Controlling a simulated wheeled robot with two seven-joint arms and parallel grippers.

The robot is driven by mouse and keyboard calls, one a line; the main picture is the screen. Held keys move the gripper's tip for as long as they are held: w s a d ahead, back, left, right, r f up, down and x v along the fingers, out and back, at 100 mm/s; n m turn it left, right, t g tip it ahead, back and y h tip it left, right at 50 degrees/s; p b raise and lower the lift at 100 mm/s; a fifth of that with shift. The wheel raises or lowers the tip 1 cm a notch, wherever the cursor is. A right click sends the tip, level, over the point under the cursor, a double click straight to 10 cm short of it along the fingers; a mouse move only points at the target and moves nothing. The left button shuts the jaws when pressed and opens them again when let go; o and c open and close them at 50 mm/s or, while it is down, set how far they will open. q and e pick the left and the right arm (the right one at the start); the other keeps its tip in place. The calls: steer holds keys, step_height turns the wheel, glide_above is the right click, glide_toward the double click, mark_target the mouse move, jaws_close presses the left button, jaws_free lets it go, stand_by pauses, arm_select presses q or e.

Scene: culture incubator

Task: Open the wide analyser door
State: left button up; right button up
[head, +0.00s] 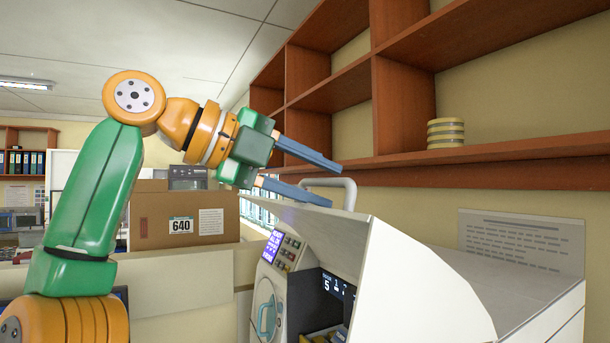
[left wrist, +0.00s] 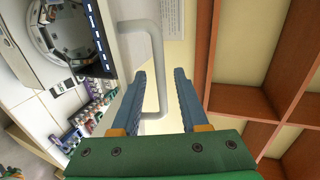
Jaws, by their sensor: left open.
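The analyser (head: 525,285) is a white machine at the lower right of the head view. Its wide white door (head: 410,275) is tilted up, and the dark interior shows below it. A grey bar handle (head: 350,192) stands at the door's top edge; this handle also shows in the left wrist view (left wrist: 157,65). My left gripper (head: 333,185) is open at the handle, its blue fingers pointing right. In the left wrist view the bar appears between the fingers; I cannot tell if they touch it. My right gripper is not in view.
Wooden shelves (head: 375,100) rise on the wall behind and above the gripper, with stacked yellow dishes (head: 445,133) on one. A cardboard box (head: 180,215) stands behind my left arm. Open air lies above the door.

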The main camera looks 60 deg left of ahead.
arm_select(q)
steer(key=v, duration=0.5)
steer(key=shift+s+r, duration=0.15)
steer(key=shift+s, duration=0.25)
steer(key=shift+s+a, duration=0.1)
